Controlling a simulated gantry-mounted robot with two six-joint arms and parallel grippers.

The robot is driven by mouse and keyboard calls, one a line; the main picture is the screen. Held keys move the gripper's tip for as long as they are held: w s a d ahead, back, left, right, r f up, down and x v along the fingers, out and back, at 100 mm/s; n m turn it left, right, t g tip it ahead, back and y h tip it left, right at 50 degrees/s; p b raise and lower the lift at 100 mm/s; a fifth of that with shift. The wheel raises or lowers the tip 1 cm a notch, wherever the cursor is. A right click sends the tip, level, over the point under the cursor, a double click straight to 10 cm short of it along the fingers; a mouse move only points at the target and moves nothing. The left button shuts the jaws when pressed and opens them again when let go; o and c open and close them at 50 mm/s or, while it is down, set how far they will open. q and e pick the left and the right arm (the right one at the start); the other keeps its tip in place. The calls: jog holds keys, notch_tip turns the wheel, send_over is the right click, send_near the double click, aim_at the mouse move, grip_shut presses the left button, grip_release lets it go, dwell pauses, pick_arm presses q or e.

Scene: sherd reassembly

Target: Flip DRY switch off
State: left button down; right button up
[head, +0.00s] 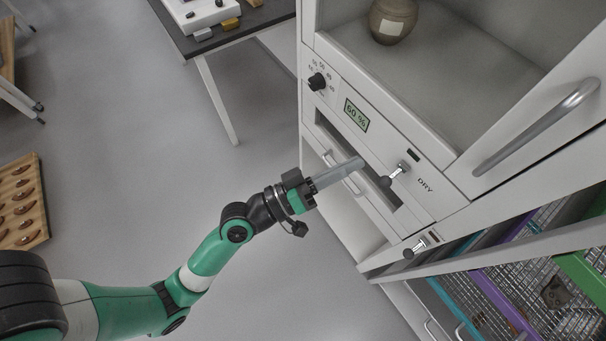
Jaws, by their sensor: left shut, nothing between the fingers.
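The DRY switch (399,171) is a toggle lever with a dark tip on the white cabinet's front panel, just left of the printed DRY label. Its lever sticks out toward the lower left. My left gripper (360,163) is shut and empty, with its fingertips a little left of the switch and seemingly apart from it. The exact depth gap cannot be told. My right gripper is out of view.
The cabinet has a black knob (317,81), a display (356,115) reading 60 % and a metal door handle (536,127). A similar toggle (415,248) sits lower, near coloured mesh racks. A brown pot (392,20) stands inside.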

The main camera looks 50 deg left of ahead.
pick_arm(q)
jog(key=s+a+f+b, duration=0.2)
jog(key=s+f, duration=0.3)
jog(key=s, duration=0.3)
jog(key=shift+b, duration=0.75)
